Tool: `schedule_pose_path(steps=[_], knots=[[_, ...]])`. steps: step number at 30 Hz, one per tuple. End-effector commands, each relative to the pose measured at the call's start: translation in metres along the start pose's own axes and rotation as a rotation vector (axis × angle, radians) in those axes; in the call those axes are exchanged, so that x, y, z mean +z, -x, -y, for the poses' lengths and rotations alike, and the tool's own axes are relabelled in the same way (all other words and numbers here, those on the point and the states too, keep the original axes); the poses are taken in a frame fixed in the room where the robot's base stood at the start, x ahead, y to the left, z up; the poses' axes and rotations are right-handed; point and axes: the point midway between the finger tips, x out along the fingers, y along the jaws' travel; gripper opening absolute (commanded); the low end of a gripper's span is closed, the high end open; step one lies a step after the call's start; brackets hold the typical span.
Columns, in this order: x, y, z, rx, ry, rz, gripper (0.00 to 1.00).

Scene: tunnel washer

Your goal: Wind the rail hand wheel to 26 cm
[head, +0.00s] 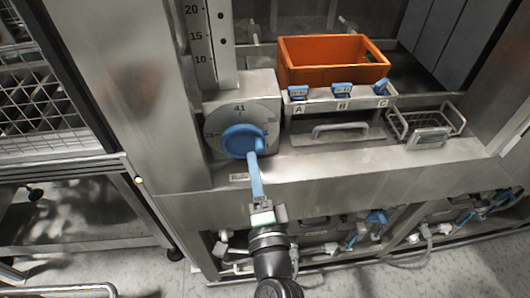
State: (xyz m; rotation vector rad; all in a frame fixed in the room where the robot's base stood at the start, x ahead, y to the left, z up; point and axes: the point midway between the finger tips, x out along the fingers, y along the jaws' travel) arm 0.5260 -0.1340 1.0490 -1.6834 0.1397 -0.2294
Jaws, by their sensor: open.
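The hand wheel (238,139) is a blue round knob on a grey dial plate (266,112), left of centre in the head view. The dial has dark markings, and a number like 41 shows at its top. My gripper (253,160) reaches up from below, with its long light-blue finger part ending at the wheel's lower right edge by a small blue grip (259,144). It is open; whether it touches the grip I cannot tell. An upright scale (205,45) above the wheel shows 20, 15 and 10; no pointer is clear.
An orange crate (325,72) stands behind a shelf with blue levers marked A, B and C (342,89). A grey handle (340,130) and a wire basket (425,120) lie to the right. A steel post (125,80) stands left. Pipes and blue valves (376,218) are below.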

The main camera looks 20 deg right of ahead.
Motion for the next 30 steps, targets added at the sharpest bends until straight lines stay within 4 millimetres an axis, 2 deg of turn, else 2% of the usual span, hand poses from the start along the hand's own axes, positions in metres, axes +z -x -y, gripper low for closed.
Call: schedule_pose_path(steps=[1, 4, 10, 30], knots=[[-0.006, 0.006, 0.002, 0.029, -0.038, -0.015, 0.55], [-0.013, 0.014, -0.008, 0.059, -0.088, -0.038, 0.55], [-0.015, 0.015, -0.017, 0.074, -0.117, -0.051, 0.55], [-0.017, -0.035, -0.02, 0.071, -0.112, -0.049, 0.55]])
